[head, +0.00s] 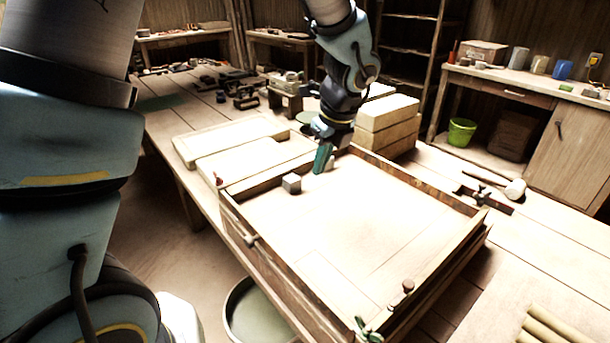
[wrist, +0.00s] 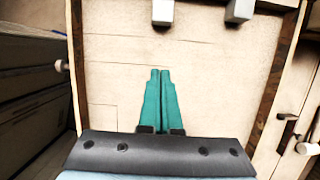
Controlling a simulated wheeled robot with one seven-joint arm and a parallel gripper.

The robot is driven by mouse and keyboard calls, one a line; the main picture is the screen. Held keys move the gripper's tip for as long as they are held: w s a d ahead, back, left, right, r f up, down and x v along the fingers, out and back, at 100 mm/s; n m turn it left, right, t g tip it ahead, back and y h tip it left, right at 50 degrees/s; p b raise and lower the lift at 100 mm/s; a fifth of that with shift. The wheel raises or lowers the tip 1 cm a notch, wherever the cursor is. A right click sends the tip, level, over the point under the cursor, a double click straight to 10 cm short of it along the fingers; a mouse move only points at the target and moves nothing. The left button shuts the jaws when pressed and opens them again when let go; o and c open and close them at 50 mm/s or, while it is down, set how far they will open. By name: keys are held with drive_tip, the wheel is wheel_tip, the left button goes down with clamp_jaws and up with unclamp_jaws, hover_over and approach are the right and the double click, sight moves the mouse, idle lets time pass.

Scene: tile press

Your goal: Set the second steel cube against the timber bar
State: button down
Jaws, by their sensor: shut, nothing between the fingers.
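My gripper (head: 320,170) has teal fingers and points down into the shallow wooden tray (head: 452,256), near its far side. In the wrist view the fingers (wrist: 161,72) are pressed together with nothing between them. One grey steel cube (head: 291,184) sits in the tray to the left of my gripper. A second cube (head: 331,164) shows partly behind the fingers. The wrist view shows two cubes at its top edge, one straight ahead of the fingertips (wrist: 163,12) and one to the right (wrist: 239,11), both cut off and apart from the fingers. I cannot pick out the timber bar from the tray's wooden edges.
Pale slabs (head: 232,140) lie beyond the tray, and stacked blocks (head: 388,122) stand behind my gripper. A mallet (head: 514,189) lies right of the tray. Knobs and a clamp (head: 367,331) line the tray's near edge. The tray's middle is clear.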

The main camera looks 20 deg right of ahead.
sight(295, 180)
drive_tip(key=p+x, duration=0.1)
drive_tip(key=x, duration=0.8)
drive_tip(key=shift+f, duration=0.1)
drive_tip(key=w+p, duration=0.1)
drive_tip(key=w+a, duration=0.1)
drive_tip(key=w, duration=0.1)
drive_tip(key=shift+f+p, duration=0.1)
drive_tip(key=shift+p, duration=0.3)
drive_tip(key=shift+w+f, duration=0.15)
drive_tip(key=shift+w, duration=0.35)
drive_tip(key=shift+a, duration=0.1)
drive_tip(key=shift+w+a+p, duration=0.2)
drive_tip(key=shift+w+p, duration=0.1)
drive_tip(key=shift+w, duration=0.3)
drive_tip(key=shift+w+a+p, duration=0.15)
drive_tip(key=shift+w+p, duration=0.1)
drive_tip(key=shift+w, duration=0.35)
